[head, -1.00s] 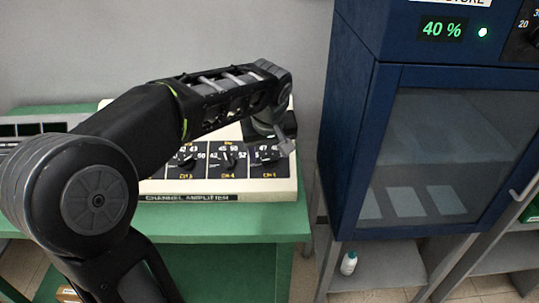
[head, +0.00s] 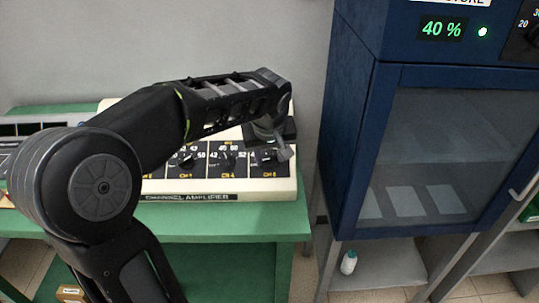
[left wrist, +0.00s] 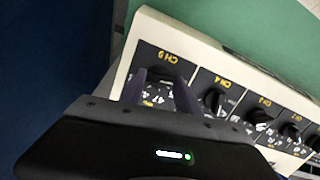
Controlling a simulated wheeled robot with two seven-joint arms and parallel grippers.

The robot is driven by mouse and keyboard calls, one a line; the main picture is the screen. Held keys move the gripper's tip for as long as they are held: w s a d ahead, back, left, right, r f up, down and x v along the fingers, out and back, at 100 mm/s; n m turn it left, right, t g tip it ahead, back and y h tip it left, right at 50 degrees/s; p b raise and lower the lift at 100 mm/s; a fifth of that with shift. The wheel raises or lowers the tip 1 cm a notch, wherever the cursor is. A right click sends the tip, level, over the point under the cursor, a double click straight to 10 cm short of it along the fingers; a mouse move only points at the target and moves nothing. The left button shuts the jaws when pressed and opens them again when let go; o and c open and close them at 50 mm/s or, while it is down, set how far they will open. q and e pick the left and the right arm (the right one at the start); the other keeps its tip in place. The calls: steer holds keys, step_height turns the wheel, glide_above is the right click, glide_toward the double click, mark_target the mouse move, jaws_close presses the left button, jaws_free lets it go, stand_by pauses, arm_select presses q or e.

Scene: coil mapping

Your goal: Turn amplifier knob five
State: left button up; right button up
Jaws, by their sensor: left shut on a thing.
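The cream channel amplifier (head: 262,190) stands on the green table, with a row of black knobs on dark panels. My left arm reaches over it, and my left gripper (head: 277,152) is at the rightmost panel, CH 5. In the left wrist view the two fingers of my left gripper (left wrist: 158,92) are around the knob of the panel marked CH 5 and shut on it. The fingers and gripper body hide most of knob five and part of its dial. The CH 4 knob (left wrist: 213,100) is free beside it. My right gripper is not in view.
A blue cabinet (head: 350,130) with a glass door and a green 40 % display stands close to the right of the table. A gap lies between them. The green table (head: 250,222) is clear in front of the amplifier. A white bottle (head: 348,262) stands low under the cabinet.

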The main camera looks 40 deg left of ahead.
arm_select(q)
jaws_close()
